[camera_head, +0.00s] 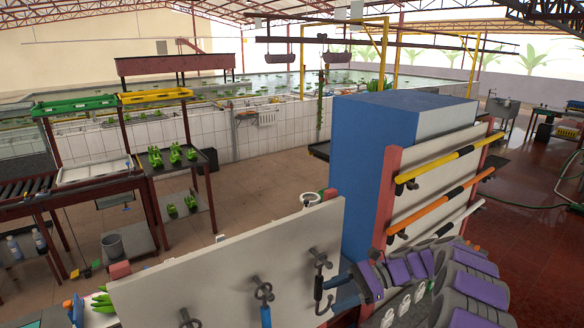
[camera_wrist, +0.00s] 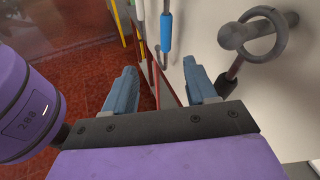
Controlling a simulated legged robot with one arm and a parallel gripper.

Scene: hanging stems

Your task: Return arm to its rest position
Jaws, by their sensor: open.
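My gripper (camera_wrist: 160,82) shows in the wrist view with its two blue-grey fingers spread apart and nothing between them. In the head view my gripper (camera_head: 340,290) is at the lower right of centre, at the end of my purple and grey arm, which is bent low at the lower right. It is beside the pale panel (camera_head: 225,265), close to a dark hook that hangs there. In the wrist view a tool with a blue grip (camera_wrist: 166,32) hangs beyond the fingers. Whether the gripper touches the panel or hook cannot be told.
A ring-shaped holder (camera_wrist: 258,32) stands out from the panel at right in the wrist view. A blue cabinet (camera_head: 375,140) and a rack with yellow and orange bars (camera_head: 435,210) stand behind the arm. Green banana bunches (camera_head: 172,156) lie on a shelf at left. Tiled floor is clear mid-left.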

